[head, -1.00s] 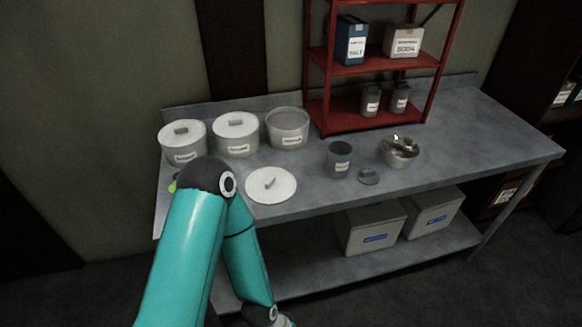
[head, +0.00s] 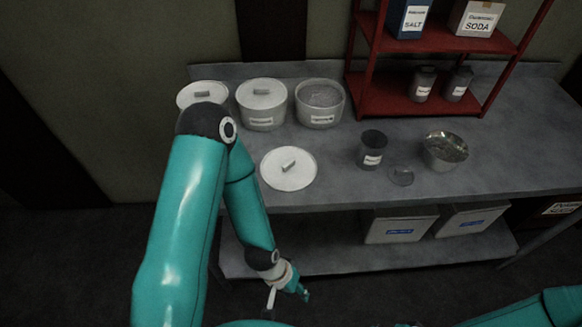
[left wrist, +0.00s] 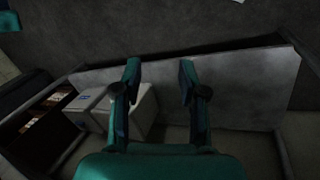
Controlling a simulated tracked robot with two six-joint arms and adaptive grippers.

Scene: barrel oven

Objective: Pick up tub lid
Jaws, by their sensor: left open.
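The tub lid (head: 288,169) is a round white disc with a small grey bar handle. The lid is not seen in the left wrist view. Part of my right arm shows at the lower right; its gripper is out of view.
Two lidded tubs (head: 262,105) stand left of the open one. A dark canister (head: 372,150), a small round lid (head: 401,176) and a metal bowl (head: 446,152) stand to the right. A red shelf (head: 400,97) rises behind. White bins (head: 400,226) sit on the lower shelf under the tabletop.

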